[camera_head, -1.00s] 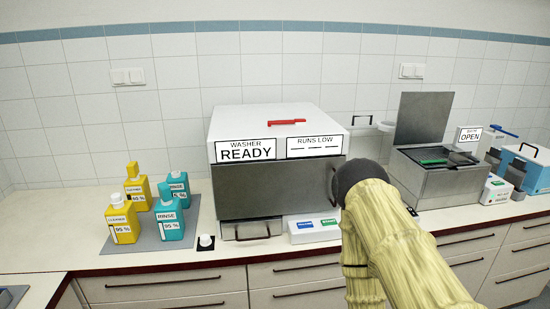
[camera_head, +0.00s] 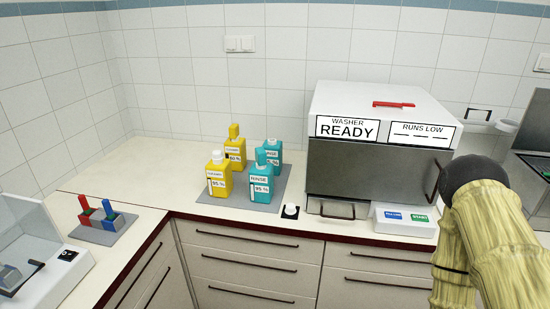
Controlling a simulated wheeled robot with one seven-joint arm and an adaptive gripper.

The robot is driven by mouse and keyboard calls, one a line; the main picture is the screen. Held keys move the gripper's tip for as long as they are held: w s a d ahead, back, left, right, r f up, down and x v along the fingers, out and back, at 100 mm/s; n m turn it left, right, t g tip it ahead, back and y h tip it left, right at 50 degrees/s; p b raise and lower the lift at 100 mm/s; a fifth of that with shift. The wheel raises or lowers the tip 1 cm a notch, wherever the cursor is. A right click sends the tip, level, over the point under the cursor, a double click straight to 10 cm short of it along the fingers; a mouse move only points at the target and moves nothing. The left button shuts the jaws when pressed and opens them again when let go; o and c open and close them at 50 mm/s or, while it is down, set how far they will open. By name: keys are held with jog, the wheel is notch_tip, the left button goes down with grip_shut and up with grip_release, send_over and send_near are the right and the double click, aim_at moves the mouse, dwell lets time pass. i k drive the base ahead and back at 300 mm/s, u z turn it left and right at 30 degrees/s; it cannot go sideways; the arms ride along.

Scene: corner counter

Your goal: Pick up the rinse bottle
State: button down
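Two teal rinse bottles stand on a grey mat (camera_head: 284,193) on the counter, left of the washer. The front rinse bottle (camera_head: 262,182) reads 95 %, and the rear rinse bottle (camera_head: 273,154) is partly hidden behind it. Two yellow cleaner bottles stand left of them on the same mat: a front cleaner bottle (camera_head: 219,178) reading 95 % and a rear one (camera_head: 235,150). My arm, in a tan sleeve, shows at the right, in front of the counter. My gripper itself cannot be made out.
The washer (camera_head: 368,171) reads READY, with a button panel (camera_head: 403,221) in front. A white cap (camera_head: 290,210) sits on a small black pad beside the mat. A red and blue item stand (camera_head: 101,224) is on the left counter. Counter left of the mat is bare.

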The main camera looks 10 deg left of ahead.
aim_at(273, 148)
jog(key=u, duration=0.45)
jog(key=k, duration=0.6)
jog(key=u, duration=0.75)
jog(key=i, duration=1.2)
jog(key=z, duration=0.6)
